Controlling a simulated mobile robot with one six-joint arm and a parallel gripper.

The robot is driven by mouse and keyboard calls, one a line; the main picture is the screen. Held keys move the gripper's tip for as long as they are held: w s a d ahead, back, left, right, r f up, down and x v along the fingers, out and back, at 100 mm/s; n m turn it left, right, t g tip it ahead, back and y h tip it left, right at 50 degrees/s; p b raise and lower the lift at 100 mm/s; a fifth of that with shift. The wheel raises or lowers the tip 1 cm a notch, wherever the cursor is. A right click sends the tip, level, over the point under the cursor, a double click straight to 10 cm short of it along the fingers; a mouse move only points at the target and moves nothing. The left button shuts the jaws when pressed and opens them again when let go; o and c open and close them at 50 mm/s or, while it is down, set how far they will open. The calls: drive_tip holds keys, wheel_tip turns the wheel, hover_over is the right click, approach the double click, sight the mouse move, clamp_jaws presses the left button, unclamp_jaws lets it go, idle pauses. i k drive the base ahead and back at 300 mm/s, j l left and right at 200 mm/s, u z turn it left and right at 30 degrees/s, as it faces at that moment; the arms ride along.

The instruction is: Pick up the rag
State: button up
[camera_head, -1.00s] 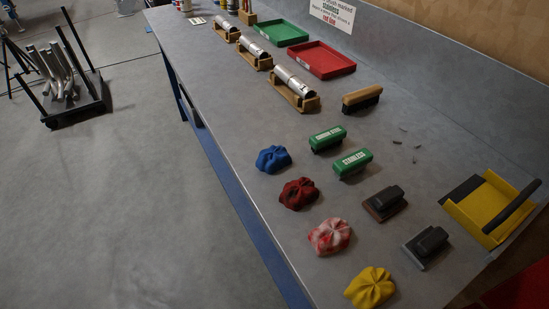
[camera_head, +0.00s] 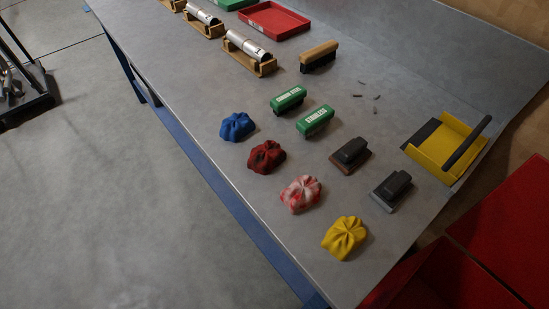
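Several crumpled rags lie in a row along the front edge of the grey workbench (camera_head: 190,118). They are a blue rag (camera_head: 237,126), a dark red rag with black marks (camera_head: 266,157), a red and white rag (camera_head: 300,193) and a yellow rag (camera_head: 345,238). The yellow one is nearest the bench's near end. The task does not say which rag is meant. My gripper is not in view.
Metal tubes in wooden cradles (camera_head: 249,51) and a red tray (camera_head: 274,20) stand farther off. Red cabinets (camera_head: 500,230) are at right.

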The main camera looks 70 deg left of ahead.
sight(304, 192)
drive_tip(key=u, duration=2.25)
drive_tip(key=i+j, duration=0.15)
drive_tip(key=j, duration=0.15)
drive_tip(key=i+j, duration=0.1)
drive_tip(key=j, duration=0.15)
